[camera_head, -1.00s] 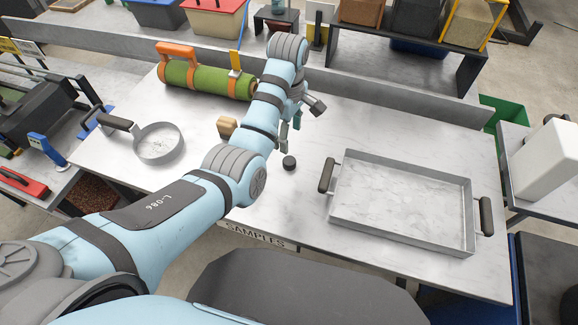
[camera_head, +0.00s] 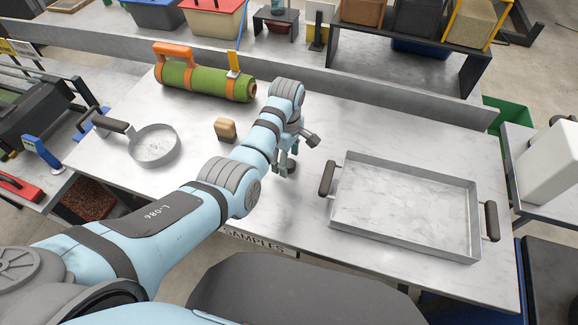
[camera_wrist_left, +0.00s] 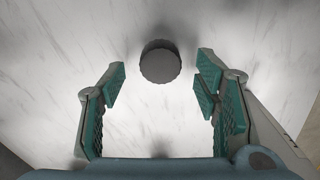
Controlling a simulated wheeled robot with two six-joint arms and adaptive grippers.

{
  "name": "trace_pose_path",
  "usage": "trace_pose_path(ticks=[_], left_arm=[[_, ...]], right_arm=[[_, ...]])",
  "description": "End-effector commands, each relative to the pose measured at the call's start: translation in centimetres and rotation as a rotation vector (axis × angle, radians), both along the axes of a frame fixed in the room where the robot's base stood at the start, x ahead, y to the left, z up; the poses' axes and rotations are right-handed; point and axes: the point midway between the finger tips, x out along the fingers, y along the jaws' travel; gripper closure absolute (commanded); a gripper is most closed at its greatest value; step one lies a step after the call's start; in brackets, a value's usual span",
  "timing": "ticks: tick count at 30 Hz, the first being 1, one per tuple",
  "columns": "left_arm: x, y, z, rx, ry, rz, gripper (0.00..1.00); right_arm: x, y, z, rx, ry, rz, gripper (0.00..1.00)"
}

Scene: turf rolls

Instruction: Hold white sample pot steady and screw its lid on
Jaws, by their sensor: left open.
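A small dark round piece, which looks like a lid (camera_head: 292,168), lies on the pale tabletop. It also shows in the left wrist view as a dark grey disc (camera_wrist_left: 160,64). My left gripper (camera_head: 286,164) is over it, partly hiding it in the head view. In the left wrist view my left gripper (camera_wrist_left: 161,76) is open, with one teal-padded finger on each side of the disc and clear gaps between. I cannot make out a white sample pot in either view. My right gripper is not in view.
A shallow metal tray (camera_head: 336,217) with dark handles is on the table to the right. A green turf roll (camera_head: 210,83) lies behind. Clear tabletop lies around the disc.

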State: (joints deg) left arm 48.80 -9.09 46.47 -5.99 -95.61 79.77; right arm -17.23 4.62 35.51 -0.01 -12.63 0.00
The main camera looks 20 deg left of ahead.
Motion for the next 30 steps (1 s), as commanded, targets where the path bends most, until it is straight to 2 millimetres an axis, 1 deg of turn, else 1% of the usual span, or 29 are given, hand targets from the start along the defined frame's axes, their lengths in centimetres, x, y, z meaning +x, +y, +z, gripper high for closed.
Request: trace_pose_path(ticks=[1,3,13,18,20,30], left_arm=[[-0.05,0.00,-0.78,0.000,0.001,0.000,0.43],[-0.04,0.00,-1.19,0.000,0.000,0.000,0.43],[-0.04,-0.02,-1.16,0.000,0.000,0.000,0.43],[-0.04,-0.03,-1.16,0.000,0.000,0.000,0.71],[-0.04,-0.03,-1.16,0.000,0.000,-0.001,0.78],[-0.04,-0.03,-1.07,0.000,0.000,-0.001,0.79]], right_arm=[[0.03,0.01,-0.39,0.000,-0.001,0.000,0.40],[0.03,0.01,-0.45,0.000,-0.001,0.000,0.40],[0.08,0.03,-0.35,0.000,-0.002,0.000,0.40],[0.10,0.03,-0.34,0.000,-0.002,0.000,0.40],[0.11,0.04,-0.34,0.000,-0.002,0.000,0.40],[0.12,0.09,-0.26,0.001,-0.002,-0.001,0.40]])
